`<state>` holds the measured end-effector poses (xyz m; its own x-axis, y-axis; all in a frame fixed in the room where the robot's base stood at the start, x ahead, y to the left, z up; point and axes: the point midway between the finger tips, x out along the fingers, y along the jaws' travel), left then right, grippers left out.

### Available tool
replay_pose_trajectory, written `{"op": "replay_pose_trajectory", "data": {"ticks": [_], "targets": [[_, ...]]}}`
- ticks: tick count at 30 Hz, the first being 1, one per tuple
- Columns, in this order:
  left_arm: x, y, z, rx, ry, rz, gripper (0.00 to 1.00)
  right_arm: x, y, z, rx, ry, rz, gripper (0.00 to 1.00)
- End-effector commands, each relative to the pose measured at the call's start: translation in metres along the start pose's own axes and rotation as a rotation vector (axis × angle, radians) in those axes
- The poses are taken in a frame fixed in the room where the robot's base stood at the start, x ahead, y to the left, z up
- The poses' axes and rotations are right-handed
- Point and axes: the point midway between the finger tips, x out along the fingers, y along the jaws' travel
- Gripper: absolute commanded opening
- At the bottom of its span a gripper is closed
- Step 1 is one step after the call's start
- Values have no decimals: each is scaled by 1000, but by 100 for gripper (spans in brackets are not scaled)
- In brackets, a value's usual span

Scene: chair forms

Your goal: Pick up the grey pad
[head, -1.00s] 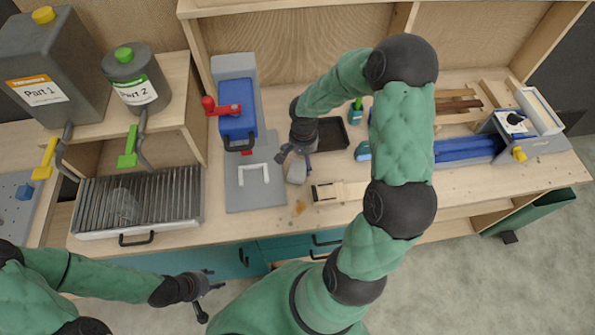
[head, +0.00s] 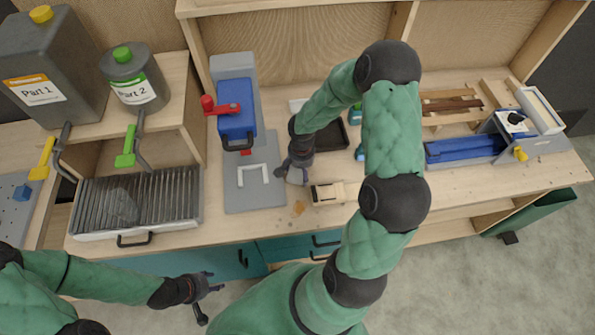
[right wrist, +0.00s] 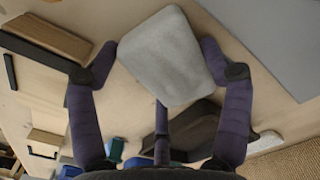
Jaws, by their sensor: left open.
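The grey pad (right wrist: 162,58) is a light grey rounded block in the right wrist view. It lies between the spread fingertips of my right gripper (right wrist: 160,62), whose side fingers are close to its left and right edges. I cannot tell whether they press on it. In the head view my right gripper (head: 293,166) is low over the worktop, and the pad (head: 297,179) is mostly hidden under it. My left gripper (head: 205,294) is open and empty, in front of the bench.
A grey plate with a white U-shaped form and a blue press (head: 237,122) stands left of the pad. A wooden block (head: 328,193) lies close on the right, a black tray (head: 330,135) behind. A ribbed grey rack (head: 165,195) is further left.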

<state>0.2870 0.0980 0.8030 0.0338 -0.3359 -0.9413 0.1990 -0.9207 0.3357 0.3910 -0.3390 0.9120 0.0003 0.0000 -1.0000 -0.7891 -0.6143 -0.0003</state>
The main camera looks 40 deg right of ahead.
Motion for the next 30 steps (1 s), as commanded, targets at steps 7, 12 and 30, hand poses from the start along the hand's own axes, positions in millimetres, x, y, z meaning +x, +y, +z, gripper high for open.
{"op": "replay_pose_trajectory", "data": {"ticks": [7, 12, 30], "targets": [[0, 0, 0, 0, 0, 0, 46, 0, 0, 0, 0, 0, 0, 52], [0, 0, 0, 0, 0, 0, 46, -3, 0, 0, -1, 1, 0, 52], [-14, 5, 0, 0, 0, 0, 46, -87, 45, 7, 4, 3, -1, 52]]}}
